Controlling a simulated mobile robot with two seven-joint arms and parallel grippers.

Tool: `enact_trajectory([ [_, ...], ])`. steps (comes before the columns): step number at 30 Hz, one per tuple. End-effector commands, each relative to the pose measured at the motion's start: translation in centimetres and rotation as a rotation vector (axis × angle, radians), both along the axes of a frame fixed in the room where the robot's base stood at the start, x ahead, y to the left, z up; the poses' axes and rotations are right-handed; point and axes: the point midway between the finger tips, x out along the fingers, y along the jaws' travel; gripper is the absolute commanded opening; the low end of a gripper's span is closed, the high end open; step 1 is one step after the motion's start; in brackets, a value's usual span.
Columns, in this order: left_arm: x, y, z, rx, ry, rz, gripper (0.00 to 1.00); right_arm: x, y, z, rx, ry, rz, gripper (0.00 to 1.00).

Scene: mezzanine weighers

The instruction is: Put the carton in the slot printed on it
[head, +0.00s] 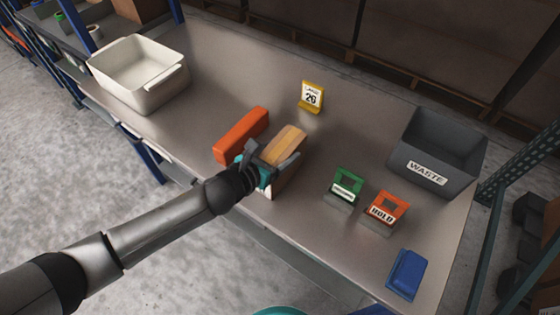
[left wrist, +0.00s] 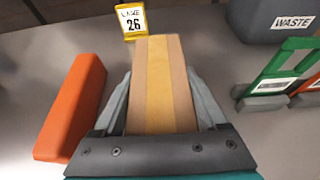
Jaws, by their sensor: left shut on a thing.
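A tan carton with a yellow band (head: 285,146) is between the fingers of my left gripper (head: 275,162), which is shut on it over the table. The carton also shows in the left wrist view (left wrist: 160,85), with a finger on each side. No print is legible on its visible face. A yellow sign reading 26 (head: 311,97) stands on the table beyond the carton; its small upper word is hard to read. A green-framed stand (head: 346,184) and an orange stand reading HOLD (head: 385,212) are to the right. My right gripper is not in view.
An orange block (head: 241,135) lies just left of the carton. A grey WASTE bin (head: 440,150) stands at the right and a white tub (head: 138,75) at the far left. A blue object (head: 406,275) lies near the front right.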

Motion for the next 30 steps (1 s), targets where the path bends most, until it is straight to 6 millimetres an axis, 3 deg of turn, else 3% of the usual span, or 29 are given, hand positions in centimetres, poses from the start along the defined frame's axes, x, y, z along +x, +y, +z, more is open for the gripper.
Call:
enact_trajectory([
  [5, 0.0, 0.0, 0.0, 0.001, 0.001, 0.000, 0.00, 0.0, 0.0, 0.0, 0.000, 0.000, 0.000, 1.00],
  [20, 0.1, -0.1, 0.8, -0.002, -0.005, -0.003, 0.00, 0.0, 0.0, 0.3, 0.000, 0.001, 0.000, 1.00],
  [26, 0.1, 0.0, 3.5, -0.002, -0.007, -0.003, 0.00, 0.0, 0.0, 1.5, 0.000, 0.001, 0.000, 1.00],
  [30, 0.1, 0.0, 7.0, -0.001, -0.010, -0.004, 0.00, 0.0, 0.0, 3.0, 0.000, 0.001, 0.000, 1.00],
])
